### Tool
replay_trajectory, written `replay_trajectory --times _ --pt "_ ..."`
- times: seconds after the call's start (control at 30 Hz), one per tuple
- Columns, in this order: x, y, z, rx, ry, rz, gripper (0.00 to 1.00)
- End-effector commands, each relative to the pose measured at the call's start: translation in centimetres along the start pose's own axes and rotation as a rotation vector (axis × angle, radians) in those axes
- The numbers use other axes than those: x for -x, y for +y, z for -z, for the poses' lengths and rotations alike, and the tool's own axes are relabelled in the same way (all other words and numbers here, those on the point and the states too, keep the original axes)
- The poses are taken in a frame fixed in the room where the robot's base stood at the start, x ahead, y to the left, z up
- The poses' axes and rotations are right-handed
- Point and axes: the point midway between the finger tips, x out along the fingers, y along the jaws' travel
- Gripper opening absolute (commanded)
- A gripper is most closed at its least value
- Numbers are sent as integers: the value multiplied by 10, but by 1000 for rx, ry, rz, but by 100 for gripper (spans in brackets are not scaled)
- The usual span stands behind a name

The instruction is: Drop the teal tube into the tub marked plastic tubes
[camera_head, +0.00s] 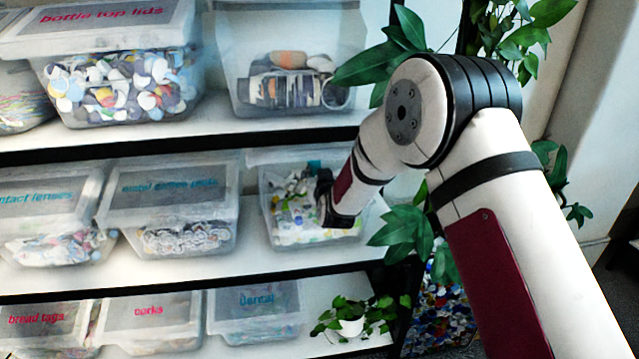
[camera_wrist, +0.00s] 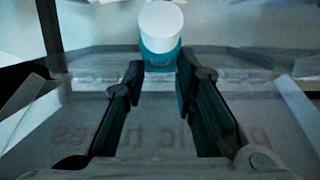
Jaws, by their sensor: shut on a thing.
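The teal tube (camera_wrist: 160,58) with a white cap (camera_wrist: 161,25) is between the fingertips of my gripper (camera_wrist: 159,74), which is shut on it in the wrist view. Reversed pink lettering, partly covered by the fingers, reads as "plastic tubes" on a translucent tub wall (camera_wrist: 160,134) below the fingers. In the head view, my gripper (camera_head: 325,192) is at the tub (camera_head: 300,239) at the right of the middle shelf, which holds mixed white, green and blue pieces. The tub's label does not show there. I cannot tell how far the tube is inside the rim.
A tub with a "metal coffee pods" label (camera_head: 170,188) stands left of it. The bottle top lids tub (camera_head: 120,85) and another clear tub (camera_head: 290,95) are on the shelf above. A corks tub (camera_head: 150,322) and a small potted plant (camera_head: 350,326) are below. Leaves (camera_head: 405,235) crowd the right side.

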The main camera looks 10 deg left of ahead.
Motion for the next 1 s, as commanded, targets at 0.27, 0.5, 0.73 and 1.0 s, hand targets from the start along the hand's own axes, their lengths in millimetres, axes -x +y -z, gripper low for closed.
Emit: replay_trajectory --times 0.27,0.5,0.73,1.0 --pt "-1 0 1 0 0 0 7" --pt "-1 0 1 0 0 0 49" --pt "-1 0 0 0 0 0 49" --pt "27 0 1 1 -1 1 49"
